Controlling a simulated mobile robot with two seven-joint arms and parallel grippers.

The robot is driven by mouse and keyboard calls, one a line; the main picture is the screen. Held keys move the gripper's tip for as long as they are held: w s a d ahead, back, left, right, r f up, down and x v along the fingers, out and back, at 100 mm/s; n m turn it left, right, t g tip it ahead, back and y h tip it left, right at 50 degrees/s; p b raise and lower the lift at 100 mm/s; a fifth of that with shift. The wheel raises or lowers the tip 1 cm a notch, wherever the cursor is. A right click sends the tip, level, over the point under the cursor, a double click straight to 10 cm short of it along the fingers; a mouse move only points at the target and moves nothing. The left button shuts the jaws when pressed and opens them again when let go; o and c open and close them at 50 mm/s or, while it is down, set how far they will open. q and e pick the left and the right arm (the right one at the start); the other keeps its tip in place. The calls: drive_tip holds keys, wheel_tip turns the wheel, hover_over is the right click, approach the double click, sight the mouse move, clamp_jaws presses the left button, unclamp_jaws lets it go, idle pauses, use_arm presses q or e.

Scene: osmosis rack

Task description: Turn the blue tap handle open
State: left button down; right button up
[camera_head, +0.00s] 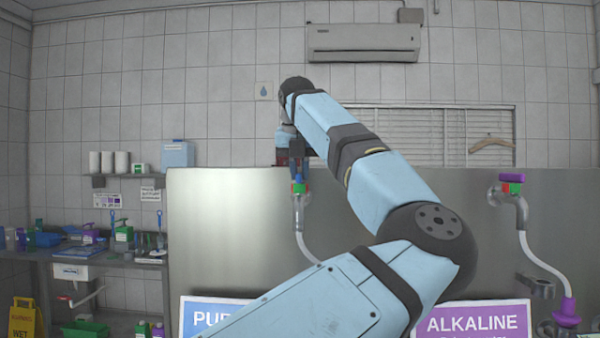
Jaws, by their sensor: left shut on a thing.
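The blue tap handle (299,178) shows as a small blue patch at the top of the left tap, above its red and green markings. The left tap (299,205) stands in front of the steel panel, with a clear hose below it. My left gripper (298,170) points down over this tap and is shut on the blue tap handle. The gripper and wrist hide most of the handle, so its exact angle cannot be told. My right gripper is not in view.
A second tap with a purple handle (512,177) stands at the right. An "ALKALINE" sign (472,322) and a partly hidden blue sign (205,315) are below. A cluttered side bench (110,262) is at the left. My arm crosses the middle.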

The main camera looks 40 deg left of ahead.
use_arm(q)
drive_tip(key=c, duration=1.1)
unclamp_jaws()
drive_tip(key=shift+c, duration=0.2)
drive_tip(key=v, duration=1.4)
drive_tip(key=shift+b, duration=0.3)
drive_tip(key=shift+w+f, duration=0.1)
